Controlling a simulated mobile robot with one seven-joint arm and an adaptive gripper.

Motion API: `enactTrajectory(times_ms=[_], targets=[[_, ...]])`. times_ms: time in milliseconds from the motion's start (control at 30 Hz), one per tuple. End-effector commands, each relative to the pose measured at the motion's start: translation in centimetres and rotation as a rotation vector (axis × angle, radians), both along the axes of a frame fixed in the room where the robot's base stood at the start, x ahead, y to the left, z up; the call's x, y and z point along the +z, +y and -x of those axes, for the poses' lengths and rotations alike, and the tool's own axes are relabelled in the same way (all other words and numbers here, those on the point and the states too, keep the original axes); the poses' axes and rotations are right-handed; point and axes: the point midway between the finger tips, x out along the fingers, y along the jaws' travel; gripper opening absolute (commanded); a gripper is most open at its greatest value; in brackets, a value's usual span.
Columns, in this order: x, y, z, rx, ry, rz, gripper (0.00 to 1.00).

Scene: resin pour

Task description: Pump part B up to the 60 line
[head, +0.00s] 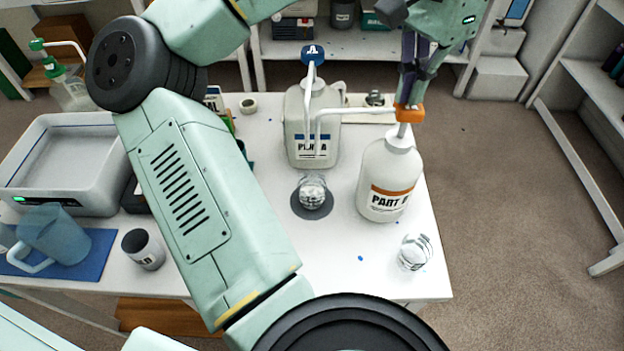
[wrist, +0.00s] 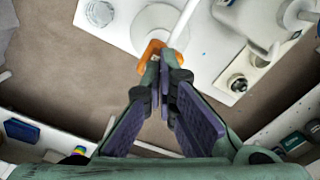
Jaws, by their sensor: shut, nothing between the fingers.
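The white part B bottle (head: 388,180) with an orange label stands at the right of the white table. Its orange pump head (head: 408,114) also shows in the wrist view (wrist: 150,48). The pump's white spout (head: 360,111) reaches left and bends down above a clear cup (head: 312,190) on a grey disc (head: 311,208). My gripper (head: 408,100) is shut and empty, fingertips down at the top of the orange head; in the wrist view the tips (wrist: 163,62) overlap it. Whether they touch is unclear. The cup's level and 60 line are too small to read.
The part A jug (head: 299,140) with a blue pump head (head: 312,55) stands behind the cup. Another clear cup (head: 415,252) stands at the front right. A grey cup (head: 143,249), blue pitcher (head: 58,236) and white tray machine (head: 70,160) are at left.

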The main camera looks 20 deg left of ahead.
Motion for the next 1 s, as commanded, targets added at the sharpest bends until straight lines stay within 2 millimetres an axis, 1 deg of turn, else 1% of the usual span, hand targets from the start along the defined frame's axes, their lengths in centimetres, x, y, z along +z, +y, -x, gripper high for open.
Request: enactTrajectory(times_ms=[1000], targets=[[-2.6,0.0,0.0,-0.002,0.002,-0.001,0.00]])
